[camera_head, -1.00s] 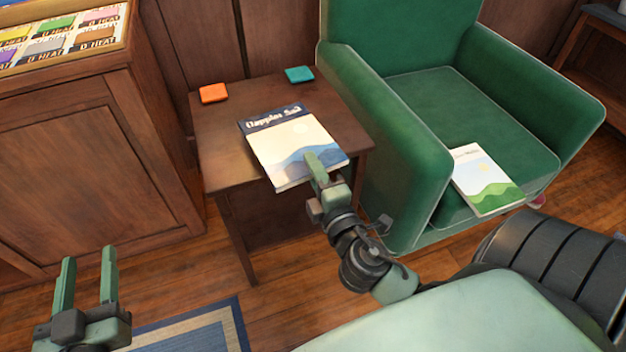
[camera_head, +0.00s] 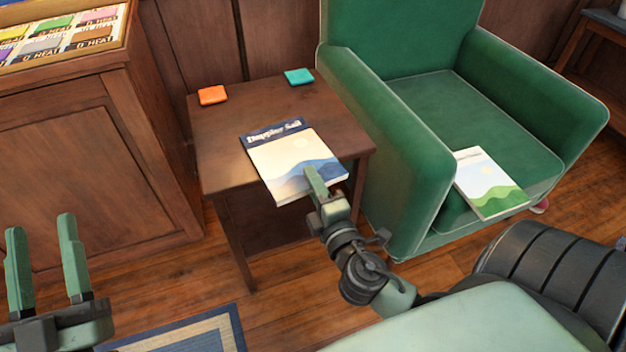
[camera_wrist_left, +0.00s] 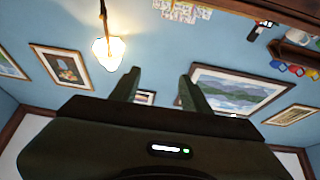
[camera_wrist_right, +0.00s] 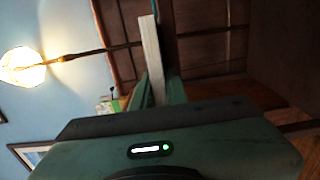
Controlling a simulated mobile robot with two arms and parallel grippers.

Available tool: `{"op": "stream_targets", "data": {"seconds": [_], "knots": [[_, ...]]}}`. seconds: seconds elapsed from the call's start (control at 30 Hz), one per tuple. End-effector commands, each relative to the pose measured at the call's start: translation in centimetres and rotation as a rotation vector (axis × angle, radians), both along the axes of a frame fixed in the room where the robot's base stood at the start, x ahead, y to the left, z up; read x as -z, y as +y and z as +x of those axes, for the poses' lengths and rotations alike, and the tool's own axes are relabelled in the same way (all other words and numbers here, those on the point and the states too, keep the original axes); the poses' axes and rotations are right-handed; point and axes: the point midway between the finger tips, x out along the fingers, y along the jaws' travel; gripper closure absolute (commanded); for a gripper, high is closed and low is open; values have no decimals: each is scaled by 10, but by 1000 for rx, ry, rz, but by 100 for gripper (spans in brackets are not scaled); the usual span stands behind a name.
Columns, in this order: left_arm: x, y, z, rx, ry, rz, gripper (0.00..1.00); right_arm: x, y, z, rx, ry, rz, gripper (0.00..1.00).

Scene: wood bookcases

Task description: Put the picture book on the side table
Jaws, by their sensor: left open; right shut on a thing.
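My right gripper (camera_head: 316,186) is shut on the book's near edge. In the right wrist view the book (camera_wrist_right: 152,55) shows edge-on between the fingers. My left gripper (camera_head: 45,258) is open and empty at the lower left, apart from everything; the left wrist view shows its spread fingers (camera_wrist_left: 157,88). A second book (camera_head: 488,183) with green hills lies on the armchair seat.
An orange item (camera_head: 212,95) and a teal item (camera_head: 299,76) lie at the back of the table. A green armchair (camera_head: 400,150) stands close on the right. A wood cabinet (camera_head: 85,170) stands on the left.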

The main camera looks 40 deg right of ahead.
Motion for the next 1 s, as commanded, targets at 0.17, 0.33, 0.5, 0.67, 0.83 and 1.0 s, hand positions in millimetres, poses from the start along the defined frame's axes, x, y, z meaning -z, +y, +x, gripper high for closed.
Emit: {"op": "stream_targets", "data": {"seconds": [0.17,0.33,0.5,0.67,0.83,1.0], "knots": [[-3,0,-2,1,-17,-5,53,1,0,0,0,0,0,69],[-2,0,-1,1,-15,-5,53,1,0,0,0,0,0,64],[-3,0,-1,1,-14,-4,53,0,0,0,0,0,0,64],[4,0,2,-2,20,4,53,0,2,-6,0,3,2,64],[-13,0,-9,5,-91,-26,53,3,9,-41,2,5,3,64],[-41,3,-35,16,-287,-84,53,4,19,-78,0,6,2,64]]}}
